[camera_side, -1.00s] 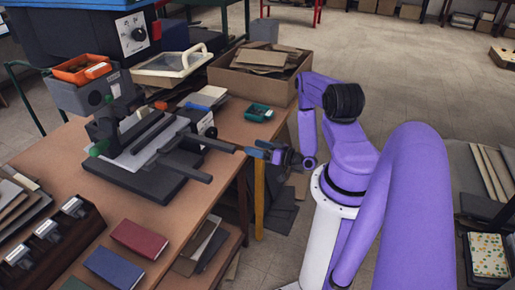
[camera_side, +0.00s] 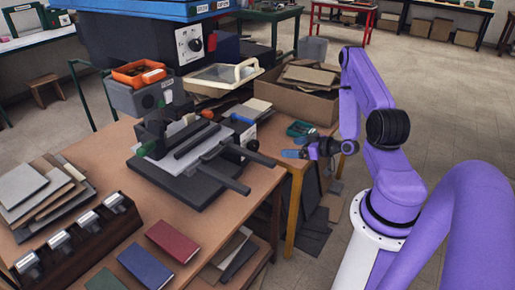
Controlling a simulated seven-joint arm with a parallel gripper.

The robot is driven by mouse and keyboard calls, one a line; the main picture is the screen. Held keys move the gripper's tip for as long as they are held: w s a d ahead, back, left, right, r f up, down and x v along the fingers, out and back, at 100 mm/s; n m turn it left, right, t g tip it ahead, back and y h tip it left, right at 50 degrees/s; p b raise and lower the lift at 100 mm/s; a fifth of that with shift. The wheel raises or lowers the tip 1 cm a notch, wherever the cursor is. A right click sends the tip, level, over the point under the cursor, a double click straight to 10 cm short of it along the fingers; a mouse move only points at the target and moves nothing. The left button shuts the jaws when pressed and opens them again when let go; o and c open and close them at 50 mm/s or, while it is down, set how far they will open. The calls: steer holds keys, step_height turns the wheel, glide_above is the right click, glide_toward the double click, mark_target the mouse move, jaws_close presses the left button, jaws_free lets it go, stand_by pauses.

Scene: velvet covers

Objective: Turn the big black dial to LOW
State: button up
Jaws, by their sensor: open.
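A black dial (camera_side: 195,44) sits on a white panel on the front of the blue-topped machine (camera_side: 140,35) at the upper left. The panel's markings are too small to read, so I cannot tell its setting. A second dark knob (camera_side: 252,145) shows on a small white box behind the black press, partly hidden. My gripper (camera_side: 290,154) has blue fingertips pointing left. It is open and empty near the right edge of the wooden table, in front of the teal box and well apart from the dial on the panel.
Books (camera_side: 172,241) and a metal-capped rack (camera_side: 75,235) occupy the front.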

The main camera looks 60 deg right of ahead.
mark_target(256, 147)
steer(key=x, duration=1.7)
steer(key=shift+w+a, duration=0.1)
steer(key=shift+w, duration=0.05)
steer(key=c, duration=1.1)
steer(key=shift+o, duration=0.2)
steer(key=shift+n, duration=0.3)
steer(key=shift+a+n+h, duration=0.15)
steer(key=shift+n+h, duration=1.15)
steer(key=shift+n, duration=0.3)
steer(key=o, duration=1.1)
steer(key=shift+c, duration=0.2)
